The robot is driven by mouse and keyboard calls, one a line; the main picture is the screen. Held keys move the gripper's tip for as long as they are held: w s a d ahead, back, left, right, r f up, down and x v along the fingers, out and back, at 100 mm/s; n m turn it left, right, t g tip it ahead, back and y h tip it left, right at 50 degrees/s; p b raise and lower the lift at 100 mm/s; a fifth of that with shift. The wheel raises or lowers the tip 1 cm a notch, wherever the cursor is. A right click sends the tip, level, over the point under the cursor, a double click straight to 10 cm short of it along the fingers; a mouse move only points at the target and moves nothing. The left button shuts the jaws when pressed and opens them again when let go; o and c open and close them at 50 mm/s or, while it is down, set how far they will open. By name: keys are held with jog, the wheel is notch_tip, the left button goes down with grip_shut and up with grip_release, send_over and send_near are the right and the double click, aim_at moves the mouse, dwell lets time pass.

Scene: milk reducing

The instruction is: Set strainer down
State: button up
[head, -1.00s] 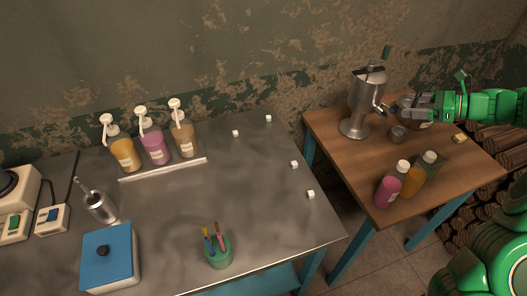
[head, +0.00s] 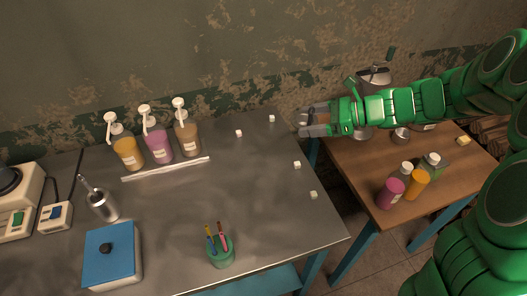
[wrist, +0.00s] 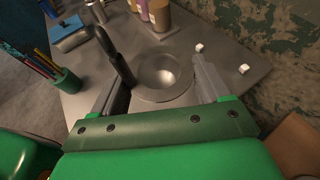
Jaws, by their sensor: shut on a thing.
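In the wrist view, the strainer (wrist: 162,76) shows as a round grey metal bowl between the two fingers of my gripper (wrist: 165,88). A dark handle-like bar (wrist: 116,55) rises beside the left finger; I cannot tell if it belongs to the strainer. My gripper is shut on the strainer. In the head view, my gripper (head: 313,122) is over the far right corner of the grey metal table (head: 265,215), and the strainer is hard to make out there. The gap between strainer and table top cannot be judged.
Small white cubes (head: 297,164) lie on the right part of the metal table. Pump bottles (head: 157,148) stand at its back, a pen cup (head: 220,254) at its front. The wooden table (head: 350,165) holds a metal machine (head: 375,75), a small cup (head: 401,135) and several bottles (head: 390,193).

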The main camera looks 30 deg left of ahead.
jog(key=s+a+n+g, duration=0.1)
jog(key=s+a+g, duration=0.1)
jog(key=s+a, duration=0.45)
send_over(268, 152)
jog(key=shift+h, duration=0.3)
jog(key=shift+d+f, duration=0.1)
jog(key=shift+f, duration=7.35)
jog(key=shift+w+f, duration=0.1)
jog(key=shift+f, duration=1.6)
jog(key=shift+f, duration=0.1)
jog(key=o, duration=1)
jog(key=shift+o, duration=0.2)
